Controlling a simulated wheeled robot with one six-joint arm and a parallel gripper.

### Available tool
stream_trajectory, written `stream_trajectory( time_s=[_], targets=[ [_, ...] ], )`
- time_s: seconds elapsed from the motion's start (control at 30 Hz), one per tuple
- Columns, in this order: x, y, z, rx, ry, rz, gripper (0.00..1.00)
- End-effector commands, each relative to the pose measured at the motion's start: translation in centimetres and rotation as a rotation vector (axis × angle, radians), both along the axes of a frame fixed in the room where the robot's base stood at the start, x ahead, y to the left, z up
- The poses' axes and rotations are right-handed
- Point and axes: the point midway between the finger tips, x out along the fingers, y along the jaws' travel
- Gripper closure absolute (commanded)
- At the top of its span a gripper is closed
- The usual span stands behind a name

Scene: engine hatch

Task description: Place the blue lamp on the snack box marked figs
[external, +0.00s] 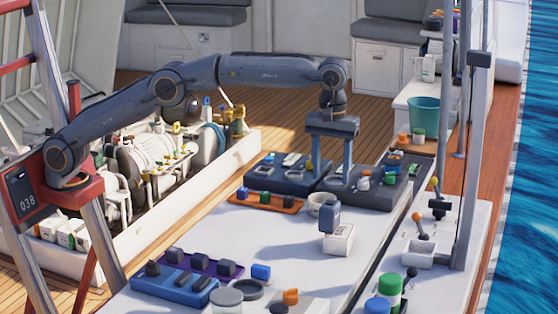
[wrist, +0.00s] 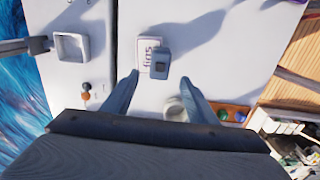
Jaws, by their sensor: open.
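The blue lamp (external: 329,217) is small, blue-grey and upright, and appears to stand on top of a white snack box (external: 339,241). In the wrist view the lamp (wrist: 161,62) covers the right part of the box (wrist: 147,55), whose visible lettering reads figs. The lamp's foot is hard to make out, so exact contact is unclear. My gripper (external: 331,180) points down, open and empty, above and behind the lamp. In the wrist view the fingertips of my gripper (wrist: 160,77) are spread, with the lamp apart from them, just ahead of the gap.
A white cup (external: 319,203) stands beneath my gripper. Dark trays (external: 285,178) with small items and an orange tray (external: 263,200) lie behind. Blue and purple trays (external: 175,284) and jars stand at the front. The white table is clear left of the box.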

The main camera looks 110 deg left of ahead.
Motion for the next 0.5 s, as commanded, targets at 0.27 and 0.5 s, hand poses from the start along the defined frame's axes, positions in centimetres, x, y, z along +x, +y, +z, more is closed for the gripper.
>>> stream_trajectory(
  time_s=[0.27,0.5],
  targets=[
    [0.0,0.0,2.0,0.0,0.0,0.0,0.47],
    [-0.3,-0.4,1.9,0.0,0.002,-0.035,0.47]
  ],
)
